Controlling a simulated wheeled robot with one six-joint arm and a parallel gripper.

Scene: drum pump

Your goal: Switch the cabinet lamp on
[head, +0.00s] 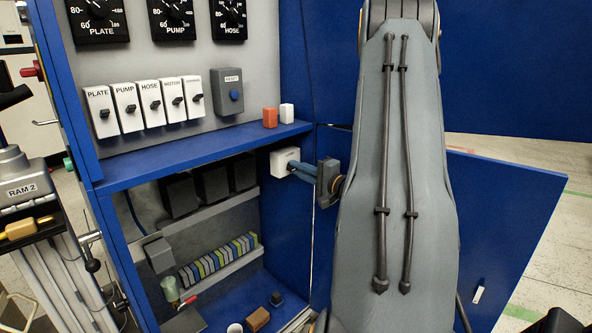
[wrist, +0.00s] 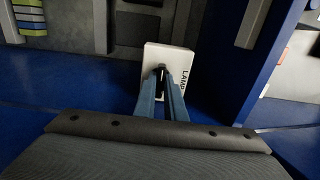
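The white lamp switch box (head: 283,161) is on the right inner wall of the cabinet's lower bay. In the wrist view the box (wrist: 183,60) carries the word LAMP, and a dark toggle shows at its front. My gripper (head: 295,165) reaches from the right to the box's front. Its two blue fingers (wrist: 163,78) point at the box, close together with a narrow dark gap, their tips at the toggle. Whether they press on the toggle or stand just beside it cannot be told. The toggle's position is mostly hidden by the fingers. The lamp itself is not seen.
Above the blue shelf (head: 200,156) are several labelled white switches (head: 150,100), a reset button box (head: 228,92), and orange (head: 270,117) and white blocks. Coloured terminal blocks (head: 218,260) line the lower bay. The open blue door (head: 490,220) stands at right behind my arm.

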